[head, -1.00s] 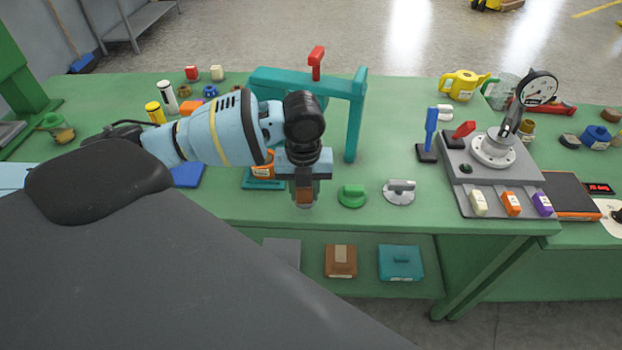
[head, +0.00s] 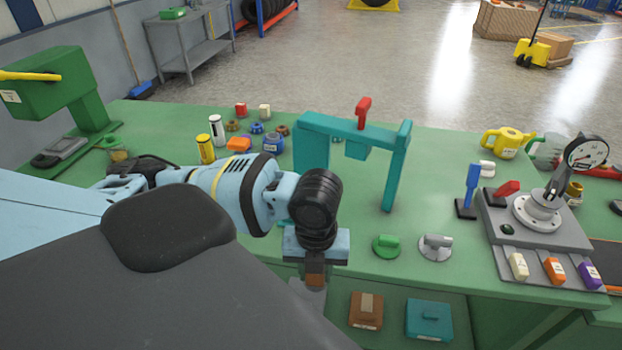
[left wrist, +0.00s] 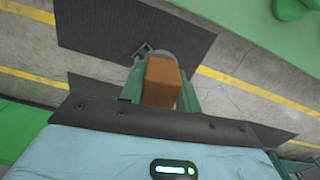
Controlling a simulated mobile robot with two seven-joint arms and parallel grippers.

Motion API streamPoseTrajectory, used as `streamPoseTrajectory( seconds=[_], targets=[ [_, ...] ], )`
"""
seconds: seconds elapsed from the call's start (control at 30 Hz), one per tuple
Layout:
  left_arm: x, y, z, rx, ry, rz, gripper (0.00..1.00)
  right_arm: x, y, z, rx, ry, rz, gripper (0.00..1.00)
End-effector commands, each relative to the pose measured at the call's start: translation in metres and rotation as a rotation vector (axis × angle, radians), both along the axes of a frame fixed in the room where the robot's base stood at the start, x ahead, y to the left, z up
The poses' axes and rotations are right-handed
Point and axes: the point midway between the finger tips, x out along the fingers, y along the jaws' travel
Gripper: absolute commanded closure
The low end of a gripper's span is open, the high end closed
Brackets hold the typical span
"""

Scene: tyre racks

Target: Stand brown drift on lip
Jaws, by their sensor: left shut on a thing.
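The brown drift (left wrist: 162,82) shows in the left wrist view as a plain brown block between the two green fingers of my left gripper (left wrist: 160,95). In the head view the left gripper (head: 315,278) is shut on it, at the bench's front edge in the picture, with the drift's brown face (head: 315,280) showing at the fingertips. The drift's far end is hidden. The lip cannot be told for sure; the bench's front edge (head: 440,277) is partly covered by my arm. My right gripper is not in view.
A teal press frame (head: 395,165) with a red handle stands behind the gripper. A green knob (head: 386,246) and a grey knob (head: 435,247) lie to its right. Below, a shelf holds a brown box (head: 366,310) and a teal box (head: 428,320). A gauge stand (head: 540,210) is farther right.

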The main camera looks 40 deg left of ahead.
Motion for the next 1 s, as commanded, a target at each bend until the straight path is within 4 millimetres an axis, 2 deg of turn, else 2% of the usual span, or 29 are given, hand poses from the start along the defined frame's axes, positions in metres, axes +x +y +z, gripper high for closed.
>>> streamPoseTrajectory(
  seconds=[0.17,1.0],
  targets=[
    [0.006,-0.006,0.005,-0.005,0.0,0.244,0.94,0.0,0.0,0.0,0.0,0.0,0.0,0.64],
    [0.04,-0.037,0.04,-0.004,0.007,1.855,0.94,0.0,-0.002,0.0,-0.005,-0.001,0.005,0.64]
  ],
)
